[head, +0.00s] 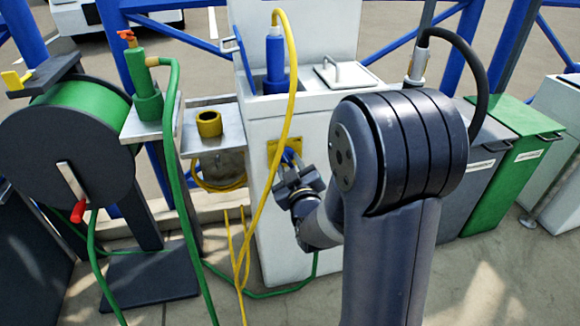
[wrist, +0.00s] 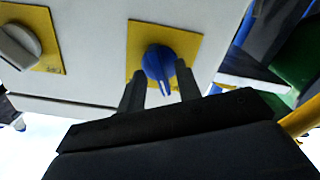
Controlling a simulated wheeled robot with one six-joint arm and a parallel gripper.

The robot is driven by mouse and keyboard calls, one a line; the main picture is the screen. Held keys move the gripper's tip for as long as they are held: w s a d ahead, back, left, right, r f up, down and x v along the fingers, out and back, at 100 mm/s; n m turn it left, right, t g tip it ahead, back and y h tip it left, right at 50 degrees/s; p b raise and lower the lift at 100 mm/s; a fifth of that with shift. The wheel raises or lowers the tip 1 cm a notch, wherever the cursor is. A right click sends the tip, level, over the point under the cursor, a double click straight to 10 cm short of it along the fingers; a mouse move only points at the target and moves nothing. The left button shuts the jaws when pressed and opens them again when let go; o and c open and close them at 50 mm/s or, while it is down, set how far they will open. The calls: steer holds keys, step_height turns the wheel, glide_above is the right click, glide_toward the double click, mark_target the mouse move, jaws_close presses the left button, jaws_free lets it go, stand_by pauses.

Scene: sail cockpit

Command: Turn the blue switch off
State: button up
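The blue switch (wrist: 158,62) is a round knob with a raised grip and a pale pointer line, on a yellow plate (wrist: 134,40) on a white cabinet face. In the wrist view its pointer end faces down, tilted slightly. My gripper (wrist: 168,78) is open, with one dark finger on each side of the knob's pointer end. I cannot tell whether either finger touches it. In the head view my gripper (head: 296,172) is in front of the yellow plate (head: 272,150) on the white cabinet (head: 275,225), and mostly hides the switch.
A grey knob (wrist: 18,46) on its own yellow plate is left of the blue switch in the wrist view. A yellow hose (head: 268,180) hangs down the cabinet front close to my gripper. A green hose reel (head: 85,112) stands left, and grey and green bins (head: 515,165) stand right.

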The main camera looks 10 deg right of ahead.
jaws_close()
stand_by(0.3)
steer(key=shift+f+n+b, duration=0.2)
steer(key=shift+n+b, duration=0.6)
steer(key=shift+b, duration=0.45)
steer(key=shift+n+b, duration=0.7)
steer(key=shift+n, duration=0.1)
steer(key=shift+r+n, duration=0.2)
steer(key=shift+n, duration=0.1)
